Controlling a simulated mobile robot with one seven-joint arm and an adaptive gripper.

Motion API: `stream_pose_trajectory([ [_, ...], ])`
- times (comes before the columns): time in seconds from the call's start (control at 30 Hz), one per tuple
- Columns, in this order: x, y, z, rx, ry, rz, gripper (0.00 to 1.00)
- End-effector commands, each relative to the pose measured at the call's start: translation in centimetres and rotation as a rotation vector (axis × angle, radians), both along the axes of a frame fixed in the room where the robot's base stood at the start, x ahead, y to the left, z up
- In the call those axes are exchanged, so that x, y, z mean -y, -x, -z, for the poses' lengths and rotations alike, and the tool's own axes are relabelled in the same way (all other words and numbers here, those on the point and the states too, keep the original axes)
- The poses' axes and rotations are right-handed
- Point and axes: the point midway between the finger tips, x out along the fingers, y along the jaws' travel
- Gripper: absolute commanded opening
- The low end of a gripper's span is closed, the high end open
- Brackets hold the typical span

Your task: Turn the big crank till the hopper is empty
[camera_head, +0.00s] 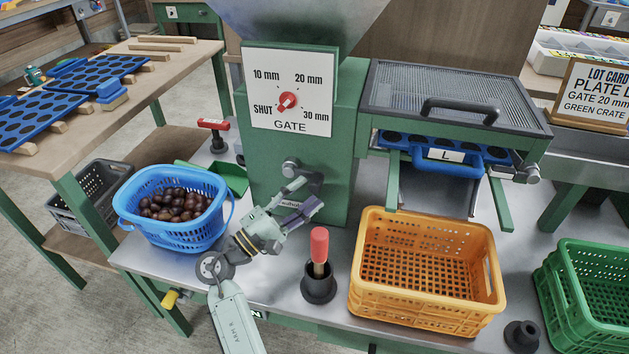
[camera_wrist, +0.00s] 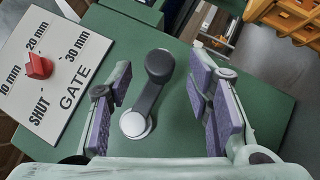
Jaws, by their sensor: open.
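The crank (camera_head: 291,169) is on the front of the green machine, below the gate dial. In the wrist view the crank (camera_wrist: 150,92) has a silver round end and a dark arm ending in a black knob. My gripper (camera_head: 303,197) is open in front of it. In the wrist view the fingers of my gripper (camera_wrist: 160,92) stand on either side of the crank, with nothing held. My gripper partly hides the crank in the head view. The grey hopper (camera_head: 300,18) is cut off at the top, and its inside is not visible. The red gate knob (camera_head: 287,102) seems to point toward 20 mm.
A blue basket of chestnuts (camera_head: 166,238) stands left of my gripper. A red-handled tool in a black holder (camera_head: 318,284) stands close on the right. An empty orange crate (camera_head: 428,306) and a green crate (camera_head: 588,325) are farther right. A mesh-topped tray unit (camera_head: 450,90) is above.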

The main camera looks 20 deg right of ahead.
Motion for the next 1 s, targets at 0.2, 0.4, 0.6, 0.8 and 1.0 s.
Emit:
stream_pose_trajectory([
  [0.2, 2.7, -0.8, -1.1, 0.001, -0.001, 0.0, 0.46],
  [0.4, 3.5, -1.1, -1.3, 0.002, -0.001, -0.002, 0.46],
  [0.6, 3.5, -1.1, -1.2, 0.001, -0.001, -0.002, 0.46],
  [0.8, 3.4, -1.1, -1.2, 0.001, -0.001, -0.002, 0.33],
  [1.0, 3.4, -1.1, -1.2, 0.001, -0.001, -0.002, 0.2],
])
